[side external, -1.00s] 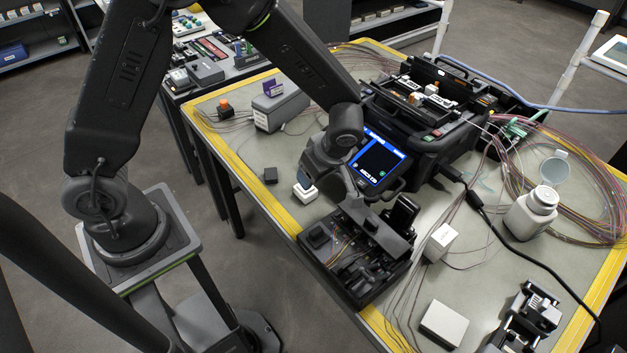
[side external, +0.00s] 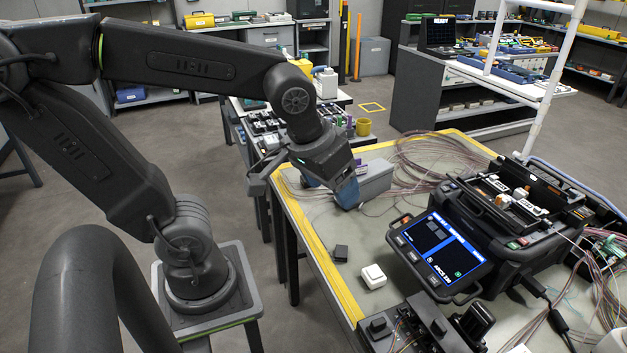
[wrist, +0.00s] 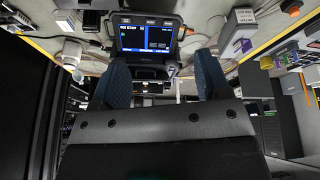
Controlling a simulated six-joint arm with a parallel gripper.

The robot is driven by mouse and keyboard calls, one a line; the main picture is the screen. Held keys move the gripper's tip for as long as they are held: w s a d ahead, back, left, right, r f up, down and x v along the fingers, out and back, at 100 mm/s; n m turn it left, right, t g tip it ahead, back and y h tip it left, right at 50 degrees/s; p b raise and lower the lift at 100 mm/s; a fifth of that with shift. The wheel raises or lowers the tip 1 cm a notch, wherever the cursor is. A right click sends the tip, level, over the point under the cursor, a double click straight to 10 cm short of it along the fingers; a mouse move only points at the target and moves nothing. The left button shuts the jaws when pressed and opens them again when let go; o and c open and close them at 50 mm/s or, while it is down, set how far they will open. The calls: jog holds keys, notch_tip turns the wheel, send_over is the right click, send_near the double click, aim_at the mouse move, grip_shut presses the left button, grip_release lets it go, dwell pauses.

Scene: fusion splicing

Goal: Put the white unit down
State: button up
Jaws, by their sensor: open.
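The white unit (side external: 373,276), a small white block with a raised square top, sits on the grey worktable (side external: 330,228) in the side view. It lies left of the splicer's screen. My gripper (side external: 338,190) is above and behind it, well clear of it, tilted downward near the table's left edge. Its blue-padded fingers stand apart with nothing between them in the wrist view (wrist: 163,85).
A grey box (side external: 374,180) stands close behind my gripper. The black splicer (side external: 500,225) with its lit screen (side external: 441,250) is to the right. A black tool tray (side external: 425,325) is in front.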

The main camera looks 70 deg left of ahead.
jog(key=s+m, duration=0.1)
jog(key=s+r+m+t, duration=0.1)
jog(key=s+m, duration=0.1)
jog(key=shift+h, duration=0.3)
dwell(1.1)
